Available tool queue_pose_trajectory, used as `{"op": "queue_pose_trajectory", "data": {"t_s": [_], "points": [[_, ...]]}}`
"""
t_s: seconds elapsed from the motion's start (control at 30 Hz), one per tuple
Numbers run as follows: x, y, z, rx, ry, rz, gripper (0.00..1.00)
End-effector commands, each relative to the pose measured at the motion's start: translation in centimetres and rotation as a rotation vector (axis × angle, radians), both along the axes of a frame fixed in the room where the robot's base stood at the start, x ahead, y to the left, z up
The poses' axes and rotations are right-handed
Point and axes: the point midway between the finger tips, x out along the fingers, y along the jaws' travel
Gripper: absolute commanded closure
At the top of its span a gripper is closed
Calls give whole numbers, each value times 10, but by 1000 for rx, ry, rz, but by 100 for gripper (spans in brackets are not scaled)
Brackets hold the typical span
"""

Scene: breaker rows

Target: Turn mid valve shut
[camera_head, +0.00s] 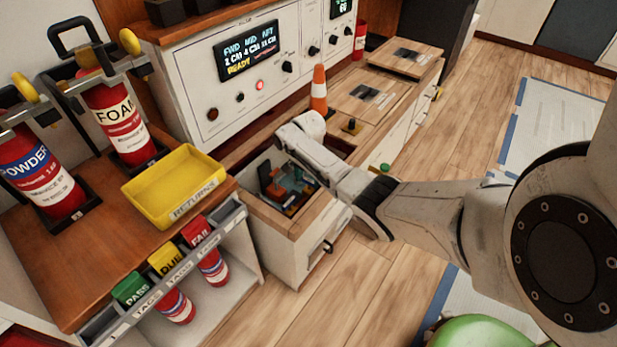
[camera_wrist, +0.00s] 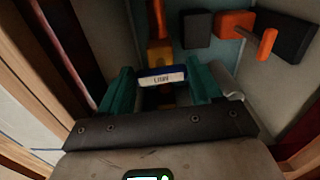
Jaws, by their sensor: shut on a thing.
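My gripper (camera_wrist: 162,88) reaches down into an open-topped bay (camera_head: 271,215) in the low counter. In the wrist view its two teal fingers stand on either side of a small blue-and-white labelled piece (camera_wrist: 162,78) and are shut on it. The label is too small to read surely. An orange upright part (camera_wrist: 159,47) rises just beyond that piece; whether they are joined is unclear. To its right, an orange lever (camera_wrist: 267,45) sticks out by black and orange blocks. No valve is clearly marked as mid. The head view shows the bay's inside only small, partly behind my arm.
A control panel (camera_head: 190,75) behind shows FWD, MID and AFT readings and READY, with a lit red lamp (camera_head: 260,85). An orange cone (camera_head: 319,92) stands on the counter behind my wrist. A yellow returns tray (camera_head: 150,203) and extinguishers are left. Open floor lies right.

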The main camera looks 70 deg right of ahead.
Motion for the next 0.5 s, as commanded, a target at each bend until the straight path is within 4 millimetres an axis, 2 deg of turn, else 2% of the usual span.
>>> {"op": "queue_pose_trajectory", "data": {"t_s": [0.5], "points": [[-2, 1, 1, 3, 1, 429, 67]]}}
